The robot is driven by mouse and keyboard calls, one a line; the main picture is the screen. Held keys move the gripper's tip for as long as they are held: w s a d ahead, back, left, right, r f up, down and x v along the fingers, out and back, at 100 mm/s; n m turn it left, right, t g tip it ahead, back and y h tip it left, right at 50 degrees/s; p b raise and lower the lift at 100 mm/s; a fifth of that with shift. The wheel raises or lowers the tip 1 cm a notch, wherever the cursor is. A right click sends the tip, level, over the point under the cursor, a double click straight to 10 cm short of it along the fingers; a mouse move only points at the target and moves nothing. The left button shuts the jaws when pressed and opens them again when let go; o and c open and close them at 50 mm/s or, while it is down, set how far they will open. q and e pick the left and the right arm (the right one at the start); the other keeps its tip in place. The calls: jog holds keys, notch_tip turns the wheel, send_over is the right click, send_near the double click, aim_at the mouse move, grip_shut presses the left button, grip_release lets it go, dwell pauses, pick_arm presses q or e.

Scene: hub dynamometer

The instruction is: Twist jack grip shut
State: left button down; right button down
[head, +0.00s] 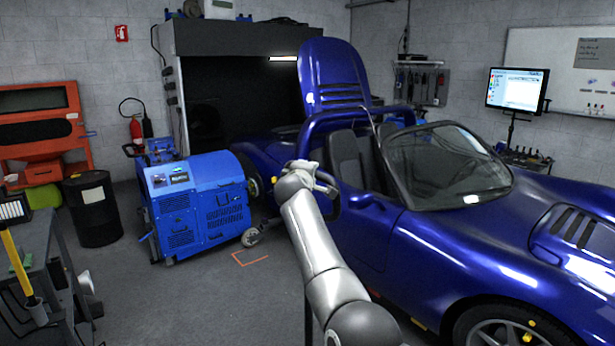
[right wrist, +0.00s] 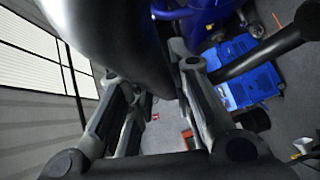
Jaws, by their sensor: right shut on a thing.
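My right gripper (head: 325,186) is at the far end of my right arm, in front of the blue car's door opening. In the right wrist view its two fingers (right wrist: 165,82) stand on either side of a large, dark, rounded thing (right wrist: 122,40), which they are shut on. It looks like the jack grip, but it is too close to the camera to show its whole shape or twist angle. In the head view my gripper and arm mostly hide what is held. A black bar (right wrist: 262,52) runs off to the right in the wrist view. My left gripper is not in view.
The blue car (head: 395,240) fills the right side. A blue dynamometer unit (head: 200,210) stands left of my arm, with a wheel (head: 252,237) near the floor. A black drum (head: 92,205) and a grey cart stand farther left.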

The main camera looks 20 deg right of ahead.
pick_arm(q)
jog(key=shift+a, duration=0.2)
pick_arm(e)
jog(key=c, duration=1.3)
grip_release()
jog(key=v, duration=0.7)
jog(key=shift+s, duration=0.2)
